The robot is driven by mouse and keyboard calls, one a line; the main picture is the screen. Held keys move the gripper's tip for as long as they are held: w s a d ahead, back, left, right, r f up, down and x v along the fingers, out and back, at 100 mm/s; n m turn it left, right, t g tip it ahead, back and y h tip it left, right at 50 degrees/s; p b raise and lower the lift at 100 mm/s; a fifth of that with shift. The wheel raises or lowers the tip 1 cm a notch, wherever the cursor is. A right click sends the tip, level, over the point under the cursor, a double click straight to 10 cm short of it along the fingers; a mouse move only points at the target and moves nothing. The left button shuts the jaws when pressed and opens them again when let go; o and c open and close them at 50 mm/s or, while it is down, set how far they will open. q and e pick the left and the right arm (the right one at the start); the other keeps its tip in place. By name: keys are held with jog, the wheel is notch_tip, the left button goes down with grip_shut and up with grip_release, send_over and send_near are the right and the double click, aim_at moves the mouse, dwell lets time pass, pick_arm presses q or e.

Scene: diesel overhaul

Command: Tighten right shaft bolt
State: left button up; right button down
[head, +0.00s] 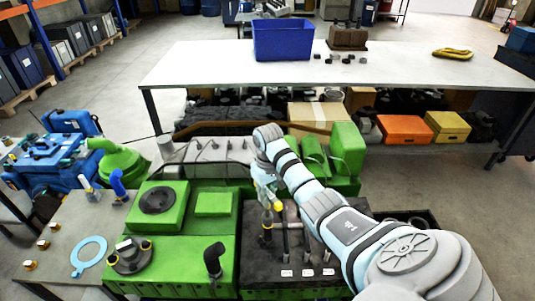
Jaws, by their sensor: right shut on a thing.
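My right arm comes in from the lower right, and its gripper (266,192) points down over the dark tray-like top (255,266) of the green engine block. The gripper is shut on a slim upright tool (267,219) with a yellow band and a dark lower part. Upright grey shafts (285,238) stand just right of the tool. Three white labels (308,272) lie in a row in front of them. The bolt itself is too small to make out, and my arm hides the area to the right. My left gripper is not in view.
Green engine housings (183,262) fill the left and the back. A grey side table (55,245) holds a light blue ring (89,254) and small parts. A white table (210,68) with a blue bin (283,40) stands behind.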

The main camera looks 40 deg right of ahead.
jog(key=n, duration=0.3)
jog(key=shift+n, duration=0.4)
jog(key=n, duration=0.3)
jog(key=shift+d+n, duration=0.1)
jog(key=shift+n, duration=0.3)
jog(key=n, duration=0.5)
jog(key=shift+n, duration=0.3)
jog(key=n, duration=0.5)
jog(key=shift+n, duration=0.4)
jog(key=n, duration=0.5)
jog(key=shift+d, duration=0.1)
